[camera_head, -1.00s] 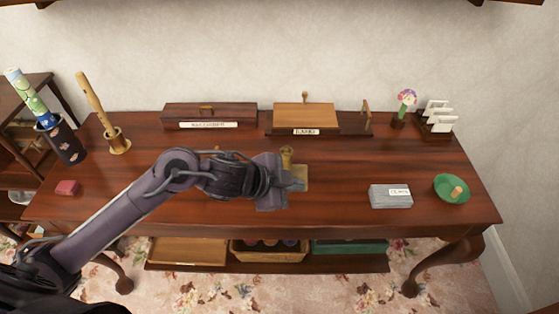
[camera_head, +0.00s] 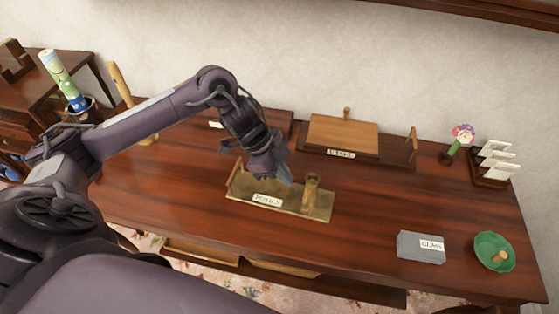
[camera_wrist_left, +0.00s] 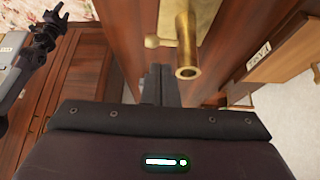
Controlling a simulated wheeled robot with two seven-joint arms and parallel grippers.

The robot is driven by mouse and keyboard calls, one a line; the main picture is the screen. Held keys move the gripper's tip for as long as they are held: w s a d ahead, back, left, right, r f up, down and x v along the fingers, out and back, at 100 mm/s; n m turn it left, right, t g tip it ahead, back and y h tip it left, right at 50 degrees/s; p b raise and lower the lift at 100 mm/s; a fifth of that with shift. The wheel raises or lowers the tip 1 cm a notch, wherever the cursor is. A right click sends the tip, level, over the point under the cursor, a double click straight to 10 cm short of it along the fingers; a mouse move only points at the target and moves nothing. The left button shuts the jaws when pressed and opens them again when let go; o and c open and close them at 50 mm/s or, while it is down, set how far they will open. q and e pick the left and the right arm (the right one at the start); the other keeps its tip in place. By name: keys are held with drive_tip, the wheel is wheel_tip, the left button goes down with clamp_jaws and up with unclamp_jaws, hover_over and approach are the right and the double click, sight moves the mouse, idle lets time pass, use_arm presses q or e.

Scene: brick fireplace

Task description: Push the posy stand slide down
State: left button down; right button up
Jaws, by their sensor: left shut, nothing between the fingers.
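The posy stand (camera_head: 285,203) is a brass-coloured plate with a white label, lying on the desk, with a short wooden post at its left end. An upright brass tube (camera_head: 311,190) stands near its right end; I take this as the slide. In the left wrist view the tube (camera_wrist_left: 187,45) has a small round knob beside it. My left gripper (camera_head: 284,177) is shut and empty, above the plate and just left of the tube. Whether it touches the tube is unclear.
A labelled wooden box (camera_head: 342,135) stands behind the stand. A grey block labelled GLASS (camera_head: 420,247) and a green dish (camera_head: 494,252) lie to the right. A flower holder (camera_head: 458,145) and card rack (camera_head: 494,163) stand at back right.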

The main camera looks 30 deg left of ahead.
sight(307, 203)
use_arm(q)
drive_tip(key=p+x, duration=0.1)
drive_tip(key=x, duration=0.5)
drive_tip(key=shift+w+d+f, duration=0.1)
drive_tip(key=shift+w+d, duration=0.05)
drive_tip(key=shift+d, duration=0.05)
drive_tip(key=shift+d+f, duration=0.2)
drive_tip(key=shift+f, duration=0.1)
drive_tip(key=shift+w+d+f, duration=0.15)
drive_tip(key=shift+f, duration=0.25)
wheel_tip(307, 203, down, 4)
drive_tip(key=shift+r+b, duration=0.15)
drive_tip(key=shift+b, duration=0.75)
use_arm(e)
drive_tip(key=w, duration=0.3)
drive_tip(key=shift+d, duration=0.2)
use_arm(q)
drive_tip(key=shift+s, duration=0.2)
